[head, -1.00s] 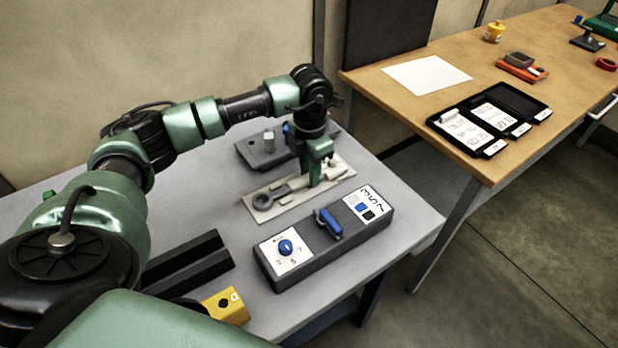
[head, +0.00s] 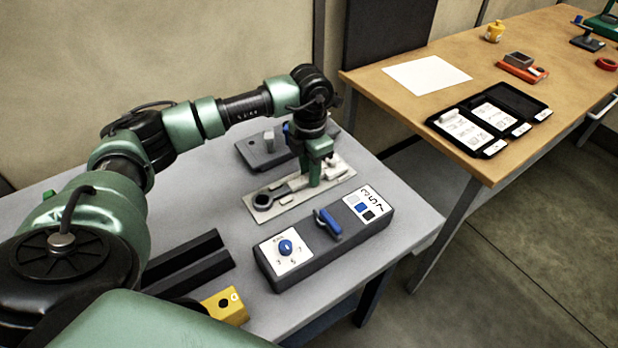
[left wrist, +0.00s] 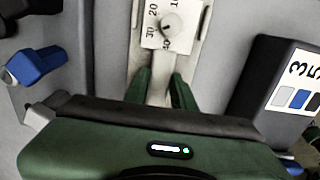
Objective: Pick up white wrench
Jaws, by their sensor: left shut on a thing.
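The white wrench (head: 292,186) is a pale bar lying lengthwise on the beige plate (head: 289,208) on the grey table in the head view. My left gripper (head: 314,181) points down from above with its green fingers low over the plate. In the left wrist view, the left gripper (left wrist: 160,92) has its fingers on both sides of the pale bar (left wrist: 158,92) and is shut on it. A dark ring (head: 262,201) lies at the plate's left end. The fingers hide part of the bar. My right gripper is not in view.
A dark control box (head: 325,243) with a blue knob and blue lever stands in front of the plate. A grey block (head: 262,150) lies behind it. Black rails (head: 190,262) and a yellow block (head: 226,306) are at the left. A dial label (left wrist: 170,26) lies beyond the fingers.

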